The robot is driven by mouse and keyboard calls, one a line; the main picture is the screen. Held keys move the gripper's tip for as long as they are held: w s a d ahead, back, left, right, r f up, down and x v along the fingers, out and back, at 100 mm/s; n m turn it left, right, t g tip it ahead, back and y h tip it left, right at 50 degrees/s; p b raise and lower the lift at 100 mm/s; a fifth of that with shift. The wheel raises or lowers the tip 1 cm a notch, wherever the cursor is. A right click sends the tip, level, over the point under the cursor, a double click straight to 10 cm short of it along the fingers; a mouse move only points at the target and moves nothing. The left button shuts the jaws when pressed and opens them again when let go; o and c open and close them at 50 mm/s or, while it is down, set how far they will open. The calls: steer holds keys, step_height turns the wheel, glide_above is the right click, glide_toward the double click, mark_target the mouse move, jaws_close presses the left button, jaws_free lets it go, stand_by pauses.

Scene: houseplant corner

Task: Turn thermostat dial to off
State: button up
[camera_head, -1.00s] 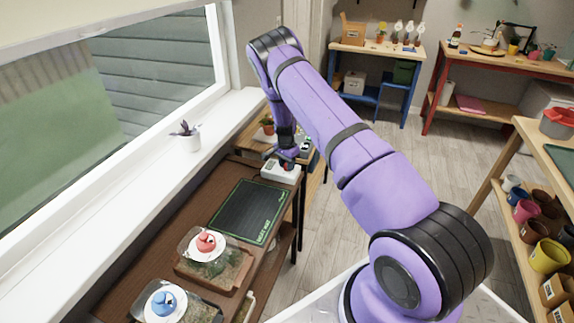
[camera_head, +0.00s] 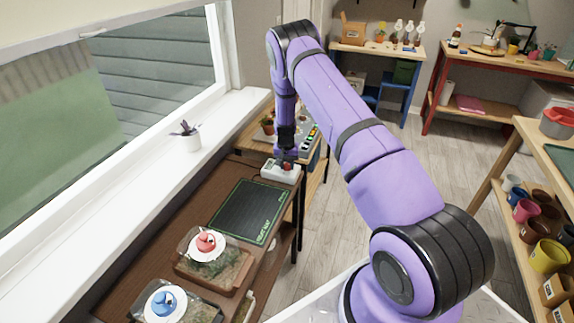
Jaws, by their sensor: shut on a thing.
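The thermostat (camera_head: 268,172) is a small white box at the far end of the dark brown bench, just beyond the black mat. A small red dial (camera_head: 287,167) shows on its top, partly hidden by my gripper. My gripper (camera_head: 286,163) points down over the thermostat and is shut on the red dial. The dial's marks and its pointer are too small to read.
A black heat mat (camera_head: 240,210) with a green edge lies on the brown bench (camera_head: 150,262). Nearer are a tray with a red-knobbed lid (camera_head: 206,241) and one with a blue-knobbed lid (camera_head: 163,304). A potted plant (camera_head: 190,136) stands on the windowsill.

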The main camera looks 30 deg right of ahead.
mark_target(287, 165)
steer(key=n, duration=1.2)
steer(key=shift+d, duration=0.1)
steer(key=shift+n, duration=0.4)
steer(key=o, duration=0.9)
steer(key=shift+o, duration=0.2)
step_height(287, 165, up, 11)
steer(key=shift+s+a, duration=0.2)
